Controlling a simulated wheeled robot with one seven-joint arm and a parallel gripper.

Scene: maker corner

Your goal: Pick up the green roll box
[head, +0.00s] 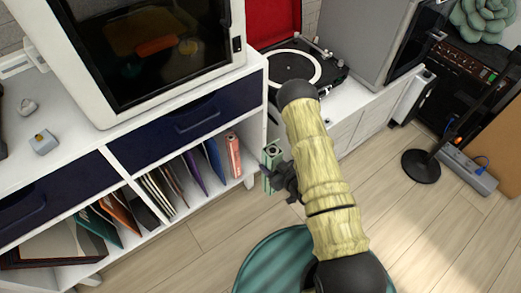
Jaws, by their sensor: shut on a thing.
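The green roll box (269,156) is a slim, pale green upright box in front of the right end of the white shelf unit. My gripper (279,179) is shut on it near its lower part, and my arm comes in from the lower right. The gripper's dark fingers and the arm hide part of the box. The box seems clear of the floor, though its lower end is hard to make out.
A pink box (233,155) stands at the right end of the lower shelf beside several upright folders (161,192). A white-framed machine (157,50) sits on top. A turntable (295,68) is behind my arm. Wooden floor (205,233) is open in front; a teal round object (262,265) is low centre.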

